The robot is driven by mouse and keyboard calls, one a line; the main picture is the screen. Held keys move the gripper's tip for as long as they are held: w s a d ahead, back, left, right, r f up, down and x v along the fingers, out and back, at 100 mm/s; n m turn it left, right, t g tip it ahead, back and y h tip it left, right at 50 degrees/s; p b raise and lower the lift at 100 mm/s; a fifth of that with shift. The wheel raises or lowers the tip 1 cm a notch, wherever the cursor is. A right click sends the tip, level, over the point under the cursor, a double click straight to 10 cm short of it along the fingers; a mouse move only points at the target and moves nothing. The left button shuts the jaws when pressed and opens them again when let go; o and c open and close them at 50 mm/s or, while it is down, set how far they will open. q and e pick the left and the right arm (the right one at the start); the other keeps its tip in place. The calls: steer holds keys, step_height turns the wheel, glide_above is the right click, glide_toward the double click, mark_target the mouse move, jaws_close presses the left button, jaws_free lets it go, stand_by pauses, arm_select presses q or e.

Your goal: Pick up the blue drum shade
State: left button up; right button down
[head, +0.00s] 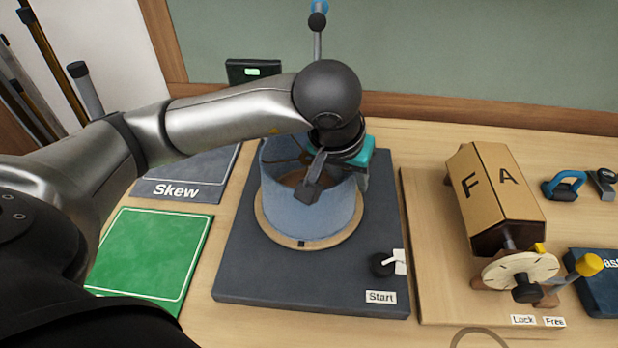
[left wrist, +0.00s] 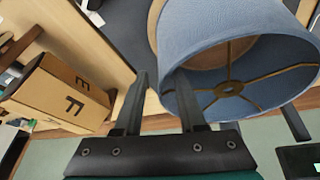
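The blue drum shade (head: 310,210) stands upright on a wooden ring on the dark Start mat (head: 240,275). Its open top with spokes faces up. My left gripper (head: 336,185) is at the shade's right side in the head view, with one finger inside the opening. The left wrist view shows both fingers apart, with the blue shade (left wrist: 235,45) at the right. One finger overlaps the shade's opening and the other is outside its wall. I cannot tell whether either touches. My right gripper is not in view.
A cardboard box (head: 490,190) marked F and A sits on a wooden board to the right, behind a dial (head: 520,270). A black knob (head: 381,265) is near the Start label. The green mat (head: 150,255) at left is empty; the Skew mat (head: 195,175) lies behind it.

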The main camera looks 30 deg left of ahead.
mark_target(352, 190)
arm_select(q)
steer(key=shift+x, duration=2.95)
steer(key=shift+a, duration=0.1)
jaws_close()
